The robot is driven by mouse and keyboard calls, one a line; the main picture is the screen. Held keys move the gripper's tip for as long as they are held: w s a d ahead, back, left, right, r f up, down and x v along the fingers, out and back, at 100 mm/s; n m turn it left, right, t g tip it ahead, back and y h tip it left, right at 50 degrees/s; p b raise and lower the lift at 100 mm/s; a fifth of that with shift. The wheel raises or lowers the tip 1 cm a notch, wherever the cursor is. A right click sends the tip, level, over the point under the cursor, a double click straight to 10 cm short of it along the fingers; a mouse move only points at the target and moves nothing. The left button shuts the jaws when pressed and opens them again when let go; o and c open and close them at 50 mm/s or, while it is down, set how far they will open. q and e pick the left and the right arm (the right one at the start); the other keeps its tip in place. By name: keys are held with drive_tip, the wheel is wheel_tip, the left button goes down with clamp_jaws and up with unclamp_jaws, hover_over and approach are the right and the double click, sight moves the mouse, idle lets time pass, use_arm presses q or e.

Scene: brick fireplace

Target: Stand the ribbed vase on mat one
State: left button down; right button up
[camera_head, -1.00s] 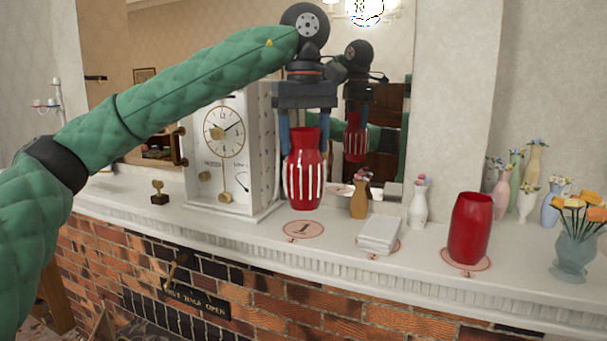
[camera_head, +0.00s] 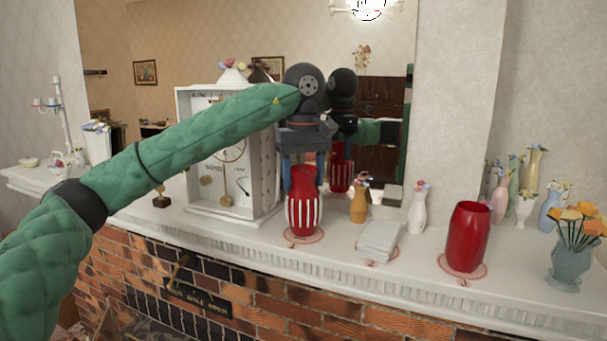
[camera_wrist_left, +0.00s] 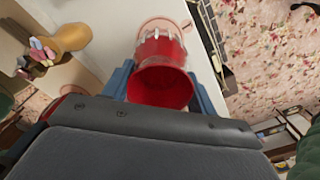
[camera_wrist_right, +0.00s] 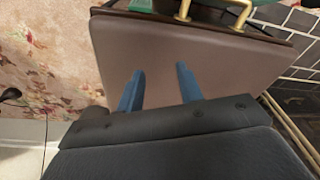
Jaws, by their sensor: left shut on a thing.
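The ribbed vase (camera_head: 303,212), red with white vertical stripes, is upright over mat one (camera_head: 320,237), a pink disc on the mantel. Its base looks at or just above the mat; I cannot tell if it touches. My left gripper (camera_head: 303,178) is shut on the vase's upper part from above. In the left wrist view the vase's red mouth (camera_wrist_left: 160,86) is between the blue fingers, with the mat (camera_wrist_left: 168,24) beyond its base. My right gripper (camera_wrist_right: 159,88) shows only in its wrist view, open and empty.
A white clock (camera_head: 222,160) stands left of the vase. An orange-brown vase (camera_head: 359,206), a white stack (camera_head: 379,240) on a mat and a white vase (camera_head: 418,210) stand to its right. A plain red vase (camera_head: 467,238) stands on another mat (camera_head: 447,266). A mirror is behind.

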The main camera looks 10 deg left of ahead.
use_arm(q)
drive_tip(key=shift+w+f, duration=0.1)
drive_tip(key=shift+f, duration=0.25)
use_arm(e)
drive_tip(key=shift+d+f, duration=0.1)
drive_tip(key=shift+f, duration=0.25)
drive_tip(key=shift+r, duration=0.1)
use_arm(q)
drive_tip(key=shift+c, duration=2.3)
unclamp_jaws()
use_arm(e)
drive_tip(key=shift+w+r, duration=0.15)
drive_tip(key=shift+r, duration=0.05)
use_arm(q)
drive_tip(key=shift+r, duration=0.1)
use_arm(e)
drive_tip(key=shift+f, duration=0.15)
